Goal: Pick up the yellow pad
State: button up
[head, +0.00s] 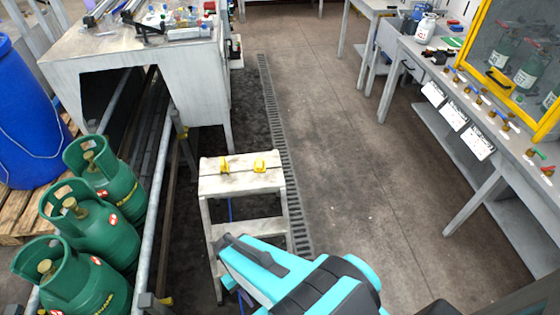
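Two small yellow pieces lie apart on the pale top of a step stool (240,183), in the middle of the head view. The left yellow piece (225,165) looks upright and narrow; the right yellow piece (259,165) looks wider. I cannot tell which of them is the yellow pad. My teal and black arm comes in from the bottom, and its tapered front end, which seems to be my gripper (245,258), is in front of the stool, nearer the camera. No fingertips show clearly, and I see nothing held. Neither yellow piece is touched.
Green gas cylinders (95,237) stand behind a metal rail at the left, with a blue drum (25,120) beyond. A cluttered workbench (130,62) stands behind the stool. A long bench (470,100) with a yellow-framed cabinet runs along the right. The floor between is clear.

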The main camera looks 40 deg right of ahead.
aim_at(260, 164)
jog(key=z, duration=0.85)
jog(key=k, duration=0.95)
jog(key=i, duration=0.7)
